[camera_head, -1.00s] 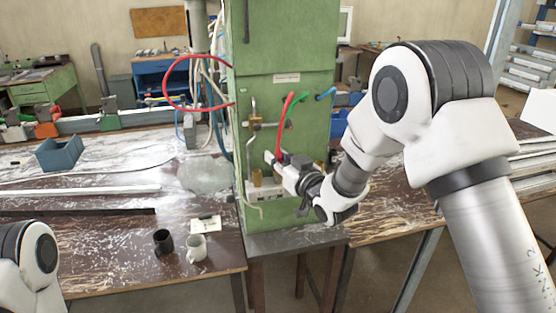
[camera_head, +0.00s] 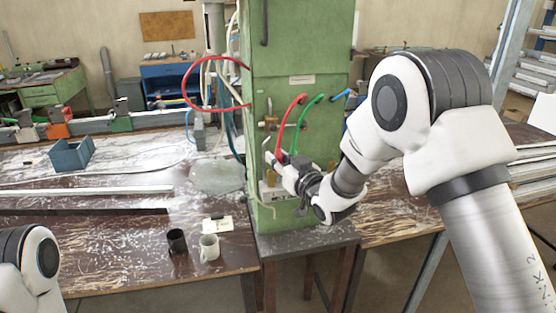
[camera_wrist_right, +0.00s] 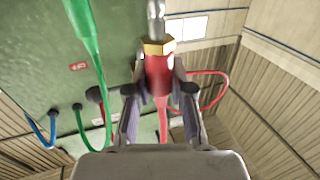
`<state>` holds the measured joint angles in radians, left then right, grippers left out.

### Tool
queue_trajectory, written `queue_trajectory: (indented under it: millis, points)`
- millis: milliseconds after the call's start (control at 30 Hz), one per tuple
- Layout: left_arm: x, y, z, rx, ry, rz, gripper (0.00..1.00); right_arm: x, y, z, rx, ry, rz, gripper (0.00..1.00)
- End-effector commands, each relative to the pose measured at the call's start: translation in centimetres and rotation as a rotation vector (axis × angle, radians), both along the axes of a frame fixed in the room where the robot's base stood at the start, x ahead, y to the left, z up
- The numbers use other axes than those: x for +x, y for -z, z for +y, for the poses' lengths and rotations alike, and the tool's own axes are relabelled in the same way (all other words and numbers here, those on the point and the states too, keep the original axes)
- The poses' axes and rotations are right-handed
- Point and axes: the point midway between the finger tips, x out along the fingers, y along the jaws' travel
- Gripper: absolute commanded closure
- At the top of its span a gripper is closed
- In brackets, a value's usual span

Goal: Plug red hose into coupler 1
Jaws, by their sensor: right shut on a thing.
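The red hose (camera_head: 284,124) hangs from the front of the green cabinet (camera_head: 300,60) down to my right gripper (camera_head: 277,166). In the right wrist view, my right gripper (camera_wrist_right: 158,88) is shut on the red hose's end (camera_wrist_right: 158,75), a red body with a brass hex collar. A silver metal piece (camera_wrist_right: 156,18) extends beyond the collar; I cannot tell whether it is the hose's plug or part of a coupler. A pale block (camera_head: 276,192) with brass fittings sits just below the gripper in the head view, partly hidden. Coupler numbers are unreadable. My left gripper is out of view.
A green hose (camera_head: 299,128) runs down close beside the gripper and also shows in the wrist view (camera_wrist_right: 82,25). A blue hose (camera_head: 342,94) is farther right. A black mug (camera_head: 177,242) and white mug (camera_head: 209,248) stand on the bench left of the cabinet.

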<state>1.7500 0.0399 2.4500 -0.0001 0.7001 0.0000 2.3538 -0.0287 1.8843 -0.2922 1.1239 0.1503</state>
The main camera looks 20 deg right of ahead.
Motion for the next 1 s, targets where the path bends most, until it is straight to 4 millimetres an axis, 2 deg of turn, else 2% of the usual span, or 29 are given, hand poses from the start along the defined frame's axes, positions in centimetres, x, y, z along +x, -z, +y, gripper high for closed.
queue_trajectory:
  millis: [1000]
  points:
    - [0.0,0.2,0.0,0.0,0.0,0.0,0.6,6.1,-0.1,-0.3,0.0,0.0,-0.001,1.0]
